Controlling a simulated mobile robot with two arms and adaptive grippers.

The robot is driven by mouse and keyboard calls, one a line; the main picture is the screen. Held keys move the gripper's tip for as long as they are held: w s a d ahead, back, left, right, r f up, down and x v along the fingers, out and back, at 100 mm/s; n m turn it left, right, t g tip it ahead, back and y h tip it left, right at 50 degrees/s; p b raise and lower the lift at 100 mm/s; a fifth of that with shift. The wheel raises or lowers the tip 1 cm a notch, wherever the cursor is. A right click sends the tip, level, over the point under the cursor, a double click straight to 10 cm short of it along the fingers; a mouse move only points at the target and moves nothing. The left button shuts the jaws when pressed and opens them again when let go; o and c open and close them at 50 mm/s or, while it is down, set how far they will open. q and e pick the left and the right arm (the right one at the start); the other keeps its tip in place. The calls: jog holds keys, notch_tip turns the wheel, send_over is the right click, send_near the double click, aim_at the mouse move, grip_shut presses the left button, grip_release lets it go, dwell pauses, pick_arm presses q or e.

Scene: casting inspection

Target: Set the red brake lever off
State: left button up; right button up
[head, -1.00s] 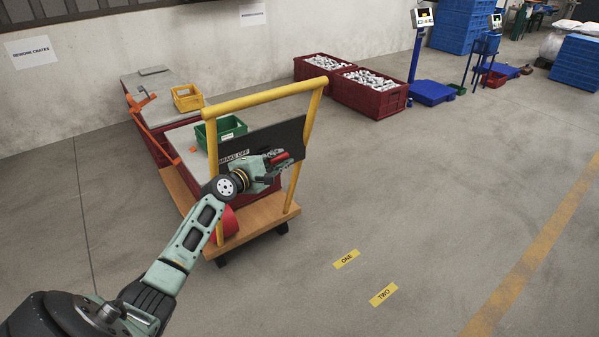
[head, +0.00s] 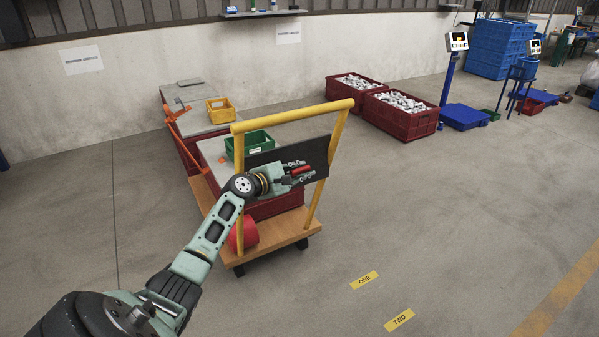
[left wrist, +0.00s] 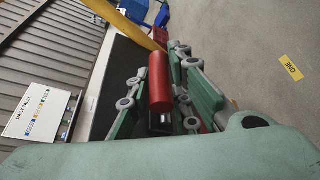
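The red brake lever (head: 300,171) is on the dark board (head: 318,150) of the yellow-framed trolley. In the head view it lies nearly level between the fingers of my left gripper (head: 298,172). In the left wrist view the red lever (left wrist: 159,82) lies between the green fingers of the left gripper (left wrist: 160,95), with a finger on each side. The fingers look spread around it, with gaps beside it; I cannot tell whether either touches. The lever's base and the board's label are hidden behind the gripper. My right gripper is not in view.
The trolley's yellow handle frame (head: 290,114) stands around the board. A red roll (head: 243,234) sits on its wooden deck (head: 277,235). A green bin (head: 250,143) and yellow bin (head: 221,110) stand behind. Floor to the right is clear around the ONE label (head: 364,280).

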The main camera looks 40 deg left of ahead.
pick_arm(q)
jog(key=o, duration=0.4)
jog(key=shift+r, duration=0.15)
jog(key=shift+c, duration=0.2)
jog(key=shift+s, duration=0.3)
jog(key=v, duration=1.1)
jog(key=shift+s+a, duration=0.15)
jog(key=shift+s, duration=0.05)
